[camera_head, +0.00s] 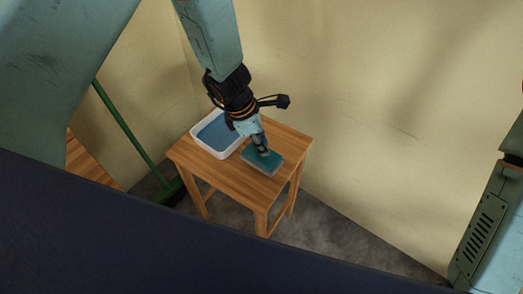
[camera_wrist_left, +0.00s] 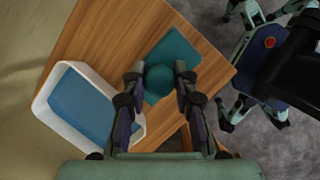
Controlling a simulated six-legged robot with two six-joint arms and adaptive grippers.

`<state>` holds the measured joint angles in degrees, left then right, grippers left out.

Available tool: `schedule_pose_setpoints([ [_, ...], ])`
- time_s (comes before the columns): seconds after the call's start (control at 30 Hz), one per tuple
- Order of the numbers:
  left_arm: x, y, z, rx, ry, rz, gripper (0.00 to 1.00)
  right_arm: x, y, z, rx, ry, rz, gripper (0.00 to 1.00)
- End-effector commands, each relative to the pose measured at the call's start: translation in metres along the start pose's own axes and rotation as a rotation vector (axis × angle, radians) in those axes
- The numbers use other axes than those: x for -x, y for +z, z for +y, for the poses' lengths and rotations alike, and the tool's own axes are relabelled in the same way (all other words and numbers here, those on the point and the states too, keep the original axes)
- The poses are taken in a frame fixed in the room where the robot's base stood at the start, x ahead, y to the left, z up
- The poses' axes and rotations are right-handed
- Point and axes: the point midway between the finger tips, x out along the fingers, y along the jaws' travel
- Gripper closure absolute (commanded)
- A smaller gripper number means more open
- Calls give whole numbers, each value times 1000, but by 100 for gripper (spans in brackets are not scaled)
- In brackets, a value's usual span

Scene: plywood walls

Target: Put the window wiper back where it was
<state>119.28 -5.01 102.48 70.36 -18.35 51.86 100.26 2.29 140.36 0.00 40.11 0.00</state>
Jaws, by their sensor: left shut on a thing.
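The window wiper is a flat teal pad (camera_head: 257,165) with a round teal knob on top. It is at the table's front right part, beside the white tray, flat and at or just over the wood; I cannot tell if it touches. My left gripper (camera_head: 262,151) points down onto it from above. In the left wrist view the two fingers (camera_wrist_left: 157,76) are on either side of the knob, shut on it, and the pad (camera_wrist_left: 176,48) shows beyond them. My right gripper is not in view.
A small wooden table (camera_head: 218,178) stands in a plywood corner. A white tray (camera_head: 219,155) with blue liquid sits on its left part; it also shows in the left wrist view (camera_wrist_left: 44,106). A green-handled broom (camera_head: 128,132) leans at the left. Bare wood lies around the wiper.

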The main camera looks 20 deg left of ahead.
Motion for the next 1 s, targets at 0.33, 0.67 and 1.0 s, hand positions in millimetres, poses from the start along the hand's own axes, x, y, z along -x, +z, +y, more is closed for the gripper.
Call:
schedule_pose_setpoints([
  [0.33,-28,-9,-1,0,0,1,100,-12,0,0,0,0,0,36],
  [0.67,-31,-10,-1,0,-1,1,66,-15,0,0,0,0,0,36],
  [1.0,-31,-10,-1,0,-1,1,49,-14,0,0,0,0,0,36],
])
